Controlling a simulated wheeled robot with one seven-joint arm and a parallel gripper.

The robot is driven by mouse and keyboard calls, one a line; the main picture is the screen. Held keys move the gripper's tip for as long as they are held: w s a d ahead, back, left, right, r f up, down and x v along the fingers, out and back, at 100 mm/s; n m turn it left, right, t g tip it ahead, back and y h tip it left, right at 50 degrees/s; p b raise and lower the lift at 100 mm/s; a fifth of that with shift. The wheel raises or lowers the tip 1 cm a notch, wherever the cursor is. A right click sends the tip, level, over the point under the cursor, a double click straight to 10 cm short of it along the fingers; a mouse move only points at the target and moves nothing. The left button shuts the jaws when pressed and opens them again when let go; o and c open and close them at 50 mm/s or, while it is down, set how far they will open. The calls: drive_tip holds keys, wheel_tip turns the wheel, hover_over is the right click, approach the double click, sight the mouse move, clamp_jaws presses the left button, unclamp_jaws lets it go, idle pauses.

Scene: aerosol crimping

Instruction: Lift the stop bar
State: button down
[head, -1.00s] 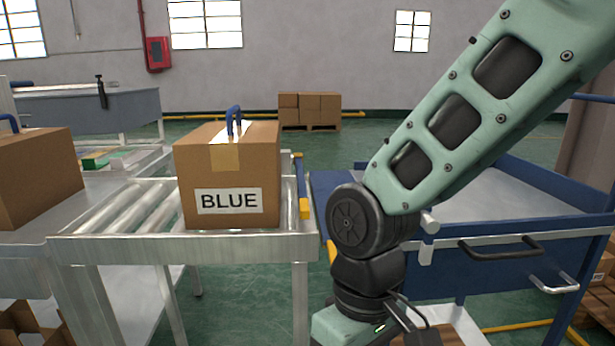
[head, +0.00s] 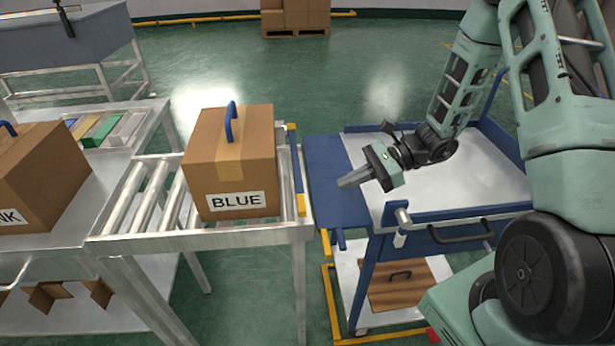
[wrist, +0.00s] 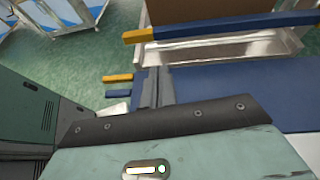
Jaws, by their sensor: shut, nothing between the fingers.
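The stop bar (head: 296,170) is a blue bar with yellow ends, low across the right end of the roller conveyor, beside the box labelled BLUE (head: 230,177). In the wrist view the stop bar (wrist: 235,27) runs across the top, in front of a brown box. My gripper (head: 340,183) is shut and empty, to the right of the bar and above the cart's blue flap. It points left toward the bar, with a gap between them. In the wrist view its fingers (wrist: 153,84) are together, below the bar.
The blue cart (head: 450,212) with a pale top stands right of the conveyor (head: 150,243), its blue flap (head: 330,165) near the conveyor end. Another box (head: 40,185) sits on the metal table at left. A wooden panel (head: 405,285) lies on the cart's lower shelf.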

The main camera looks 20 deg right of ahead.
drive_tip(key=shift+w+d+f+m+t+y, duration=0.2)
drive_tip(key=shift+w+d+m+t+y, duration=0.1)
drive_tip(key=shift+w+d+m+t, duration=0.3)
drive_tip(key=x, duration=1)
drive_tip(key=shift+w+p, duration=0.2)
drive_tip(key=shift+p, duration=0.15)
